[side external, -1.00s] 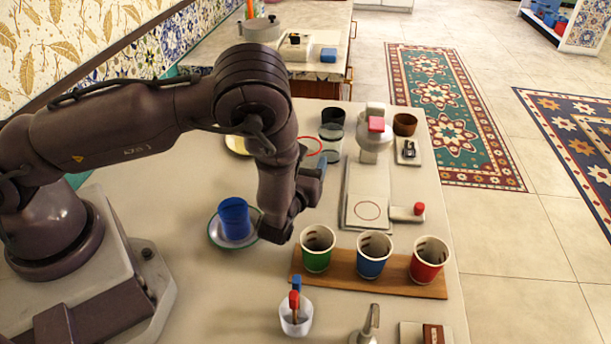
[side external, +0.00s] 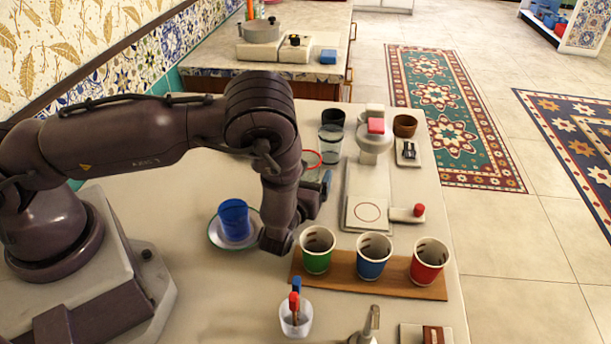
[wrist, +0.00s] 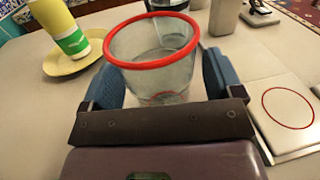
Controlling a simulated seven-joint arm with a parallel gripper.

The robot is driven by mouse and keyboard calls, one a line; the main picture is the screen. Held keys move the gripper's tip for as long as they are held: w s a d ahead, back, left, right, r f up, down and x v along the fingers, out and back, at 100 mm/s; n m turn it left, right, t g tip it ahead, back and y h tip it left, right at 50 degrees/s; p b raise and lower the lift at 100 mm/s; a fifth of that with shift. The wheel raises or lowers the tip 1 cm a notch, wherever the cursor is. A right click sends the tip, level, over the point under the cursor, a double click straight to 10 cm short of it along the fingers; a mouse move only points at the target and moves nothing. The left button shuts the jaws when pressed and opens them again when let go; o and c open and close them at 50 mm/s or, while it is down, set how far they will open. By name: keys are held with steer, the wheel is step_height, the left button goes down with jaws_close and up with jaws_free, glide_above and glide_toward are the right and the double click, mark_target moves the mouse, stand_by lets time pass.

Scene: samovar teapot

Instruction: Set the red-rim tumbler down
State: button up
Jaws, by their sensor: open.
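The red-rim tumbler (wrist: 152,72) is clear glass with a red rim. In the wrist view it stands between the two blue fingers of my gripper (wrist: 165,88), which is open around it. Its base is partly hidden by the gripper body, and it appears upright. In the side view only part of its red rim (side external: 314,159) shows behind my gripper (side external: 322,190); the rest is hidden. Contact between its base and the table is not clearly visible.
The white machine (side external: 371,180) with a red ring mark on its base stands to the right. A clear glass (side external: 331,143) is behind. A blue cup (side external: 235,218) on a saucer and a wooden board (side external: 340,276) with three cups are nearer. A yellow saucer (wrist: 58,66) holds a cup.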

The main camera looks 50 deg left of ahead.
steer(key=v, duration=0.3)
steer(key=shift+s+d+r, duration=0.15)
steer(key=s+a+r+n+g+y, duration=0.1)
steer(key=a+r+n+g+y, duration=0.15)
steer(key=r+n, duration=0.35)
steer(key=s+a+r+n+g+y, duration=0.2)
steer(key=a+r+n+g, duration=0.15)
steer(key=r, duration=0.55)
steer(key=s+a+r+n+g+h, duration=0.3)
steer(key=s+r+n+g, duration=0.2)
steer(key=s+n+g, duration=0.25)
steer(key=s+d+r+n+t+h, duration=0.4)
steer(key=s+d+r+n+h, duration=0.3)
steer(key=s+r+n+h, duration=0.3)
steer(key=shift+s+d+r+n+h, duration=0.2)
steer(key=shift+d+r+n+h, duration=0.2)
steer(key=shift+n+h, duration=0.5)
